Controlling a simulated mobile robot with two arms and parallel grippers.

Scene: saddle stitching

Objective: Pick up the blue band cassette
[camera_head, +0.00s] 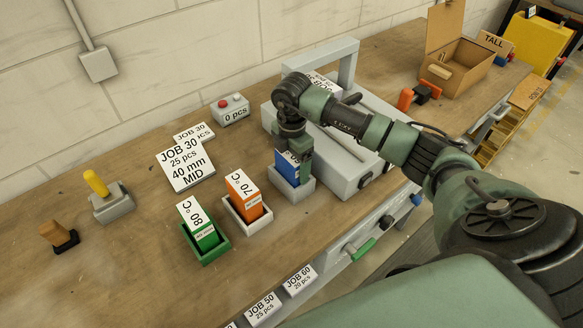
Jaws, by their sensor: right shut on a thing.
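The blue band cassette (285,168) stands in a grey holder (291,188) on the workbench. My right gripper (293,146) comes down over it from above and is shut on it. The gripper covers most of the cassette's upper part and label. The cassette's lower end is inside the holder. My right arm reaches in from the right side. My left gripper is not in view.
An orange cassette (241,188) and a green cassette (196,219) stand in holders to the left. A grey machine (340,160) is close behind and right. A job card (184,165) and a button box (231,112) are further back. The left bench is mostly free.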

